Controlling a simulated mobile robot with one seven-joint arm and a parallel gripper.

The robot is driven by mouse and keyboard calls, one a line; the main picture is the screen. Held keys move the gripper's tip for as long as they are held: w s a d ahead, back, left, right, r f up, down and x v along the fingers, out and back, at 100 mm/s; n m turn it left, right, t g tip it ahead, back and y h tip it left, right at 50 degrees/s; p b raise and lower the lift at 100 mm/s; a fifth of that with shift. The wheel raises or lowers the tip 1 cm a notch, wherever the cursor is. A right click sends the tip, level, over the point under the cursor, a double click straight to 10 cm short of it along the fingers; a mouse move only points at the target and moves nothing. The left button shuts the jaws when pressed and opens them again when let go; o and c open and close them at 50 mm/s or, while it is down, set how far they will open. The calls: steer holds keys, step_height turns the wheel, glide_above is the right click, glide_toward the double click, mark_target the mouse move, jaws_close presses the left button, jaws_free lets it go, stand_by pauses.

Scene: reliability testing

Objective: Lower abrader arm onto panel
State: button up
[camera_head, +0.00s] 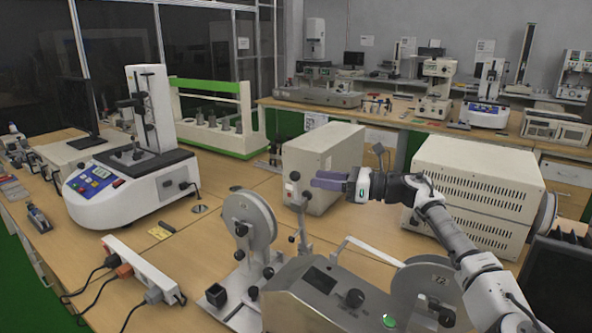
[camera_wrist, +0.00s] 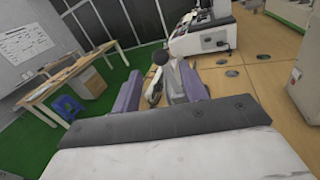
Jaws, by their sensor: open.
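A grey metal bench machine (camera_head: 325,300) with a small screen, a dark knob and a green button stands in the foreground of the head view. An upright metal lever (camera_head: 301,215) with dark ball ends rises behind it; it looks like the abrader arm, but I cannot be sure. My gripper (camera_head: 322,181) is near the lever's top, with its purple fingers pointing left. In the wrist view my gripper (camera_wrist: 160,88) is open, and a dark ball knob (camera_wrist: 160,58) on a metal rod shows between and beyond its fingers. I cannot make out contact. No panel is clearly identifiable.
A grey disc (camera_head: 250,220) on a stand is left of the lever. Beige cabinets (camera_head: 322,160) stand behind my gripper, with a larger vented one (camera_head: 475,190) to the right. A white tester (camera_head: 125,185) and a power strip (camera_head: 140,268) are on the left.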

mark_target(296, 181)
steer(key=p+x, duration=0.2)
steer(key=x, duration=0.5)
steer(key=shift+w+a, duration=0.1)
steer(key=shift+a, duration=0.05)
jaws_close()
